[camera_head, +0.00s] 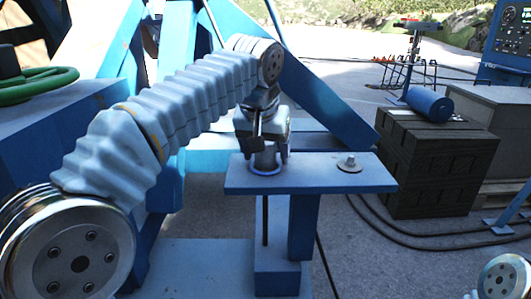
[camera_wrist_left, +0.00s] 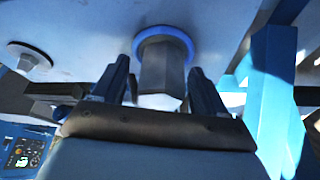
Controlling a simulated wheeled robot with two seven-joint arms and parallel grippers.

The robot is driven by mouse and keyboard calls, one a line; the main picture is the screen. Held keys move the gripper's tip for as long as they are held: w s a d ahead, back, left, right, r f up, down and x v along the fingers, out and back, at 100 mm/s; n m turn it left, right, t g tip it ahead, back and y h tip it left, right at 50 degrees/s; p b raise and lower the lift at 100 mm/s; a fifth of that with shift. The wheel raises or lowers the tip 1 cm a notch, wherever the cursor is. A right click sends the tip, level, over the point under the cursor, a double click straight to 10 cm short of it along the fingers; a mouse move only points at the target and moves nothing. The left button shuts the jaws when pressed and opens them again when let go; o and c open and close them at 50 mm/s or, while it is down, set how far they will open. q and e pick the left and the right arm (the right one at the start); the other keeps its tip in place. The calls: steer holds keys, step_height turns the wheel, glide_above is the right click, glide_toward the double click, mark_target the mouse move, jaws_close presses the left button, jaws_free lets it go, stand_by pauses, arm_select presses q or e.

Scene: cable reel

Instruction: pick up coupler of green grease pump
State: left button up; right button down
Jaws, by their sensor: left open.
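A grey metal coupler (camera_wrist_left: 162,75) with a blue ring at its base stands on a blue shelf plate (camera_head: 310,181). It also shows in the head view (camera_head: 265,160), partly hidden by my gripper. My left gripper (camera_head: 267,157) is open and points down over it. In the left wrist view, the fingers (camera_wrist_left: 159,72) stand on either side of the coupler; I cannot tell whether they touch it. No green shows on this coupler, and no pump that I can identify as green is in view.
A small stud on a round washer (camera_head: 349,165) sits on the plate's right part. A green handwheel (camera_head: 38,82) is at the left. Blue beams rise behind the plate. Dark crates (camera_head: 436,160) carrying a blue cylinder (camera_head: 429,104) stand at the right, with cables on the ground.

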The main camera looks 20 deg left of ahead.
arm_select(q)
steer(key=shift+c, duration=0.4)
steer(key=c, duration=1.1)
steer(key=shift+o, duration=0.2)
steer(key=shift+r, duration=0.55)
step_height(320, 180, up, 3)
steer(key=shift+f+p, duration=0.1)
steer(key=shift+p, duration=0.65)
steer(key=s+d+r+p, duration=0.1)
steer(key=s+d+r, duration=0.2)
steer(key=s+r, duration=0.3)
steer(key=s+d+r+p, duration=0.2)
steer(key=s+d+r, duration=0.1)
steer(key=s+r, duration=0.3)
steer(key=shift+d+r, duration=0.25)
steer(key=shift+r, duration=0.75)
